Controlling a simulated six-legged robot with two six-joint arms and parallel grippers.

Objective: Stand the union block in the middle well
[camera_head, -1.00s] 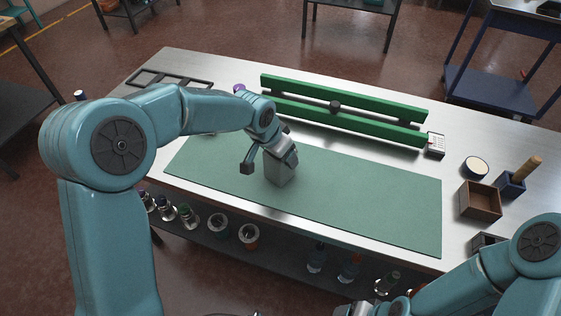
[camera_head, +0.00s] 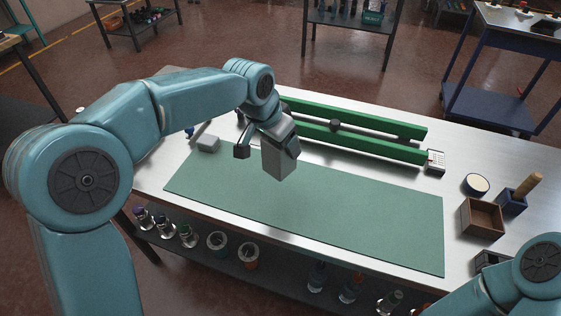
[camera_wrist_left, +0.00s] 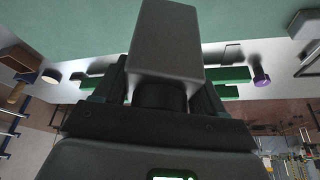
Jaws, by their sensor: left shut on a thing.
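My left gripper (camera_head: 272,135) is shut on a plain grey block, taken to be the union block (camera_head: 281,165), and holds it above the green mat (camera_head: 340,215). The block hangs below the jaws, a little tilted in the picture. In the left wrist view, the block (camera_wrist_left: 168,40) sticks out from the dark jaws (camera_wrist_left: 163,95). I cannot make out the middle well in the head view; my left arm covers the back left of the table.
A long green double-bar fixture (camera_head: 370,145) with a dark knob (camera_head: 336,125) stands behind the mat. A pale grey block (camera_head: 208,144) lies at the mat's left. The mat's middle is clear.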

